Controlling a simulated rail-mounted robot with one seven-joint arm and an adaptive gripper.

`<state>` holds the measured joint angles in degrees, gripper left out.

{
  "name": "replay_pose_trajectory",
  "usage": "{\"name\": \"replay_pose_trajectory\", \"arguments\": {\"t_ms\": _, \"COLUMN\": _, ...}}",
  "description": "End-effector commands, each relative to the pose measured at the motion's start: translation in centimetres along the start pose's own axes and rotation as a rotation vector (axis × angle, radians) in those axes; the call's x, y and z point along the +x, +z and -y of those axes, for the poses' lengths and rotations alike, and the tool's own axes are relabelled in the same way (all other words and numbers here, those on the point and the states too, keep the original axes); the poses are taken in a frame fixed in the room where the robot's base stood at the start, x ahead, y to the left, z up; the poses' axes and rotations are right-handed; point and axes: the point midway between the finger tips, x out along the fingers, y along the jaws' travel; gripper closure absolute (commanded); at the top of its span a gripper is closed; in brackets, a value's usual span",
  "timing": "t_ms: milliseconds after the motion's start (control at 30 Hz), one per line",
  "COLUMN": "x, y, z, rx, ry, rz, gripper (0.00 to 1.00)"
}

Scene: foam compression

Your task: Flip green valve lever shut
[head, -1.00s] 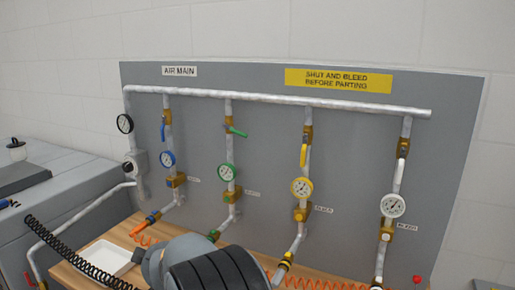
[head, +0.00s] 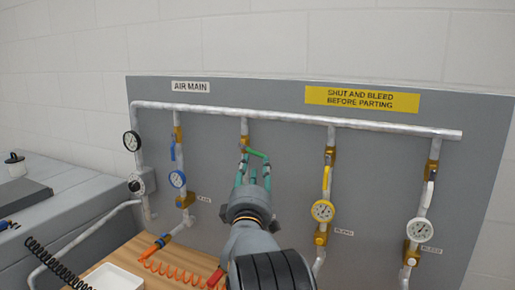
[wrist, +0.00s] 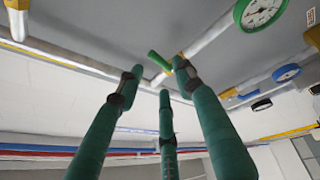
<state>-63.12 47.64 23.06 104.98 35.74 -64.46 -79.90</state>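The green valve lever (head: 256,154) sits on the second drop pipe, on a brass valve body (head: 244,142). It points right and slightly down, across the pipe. In the wrist view the lever (wrist: 158,61) shows just beyond the fingertips, between the left and right fingers. My gripper (head: 253,166) has three teal fingers, spread apart and empty, reaching up at the lever from below. In the wrist view the gripper (wrist: 161,85) is open; whether a finger touches the lever I cannot tell. My gripper and arm hide the green line's gauge and lower pipe.
The blue lever (head: 173,151) at left and the yellow lever (head: 326,178) at right hang along their pipes. A white lever (head: 428,193) is farther right. The horizontal main pipe (head: 290,117) runs just above. A white tray (head: 108,277) lies on the wooden bench (head: 136,252).

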Motion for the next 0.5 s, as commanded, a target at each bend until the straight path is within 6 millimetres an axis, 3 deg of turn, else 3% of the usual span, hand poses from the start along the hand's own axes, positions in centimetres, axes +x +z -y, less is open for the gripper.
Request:
{"name": "replay_pose_trajectory", "arguments": {"t_ms": 200, "x": 4.4, "y": 0.0, "z": -0.6, "rx": 0.002, "ry": -0.001, "rz": 0.001, "gripper": 0.64}}
{"name": "replay_pose_trajectory", "arguments": {"t_ms": 500, "x": 7.1, "y": 0.0, "z": -0.1, "rx": 0.003, "ry": -0.001, "rz": 0.0, "gripper": 0.64}}
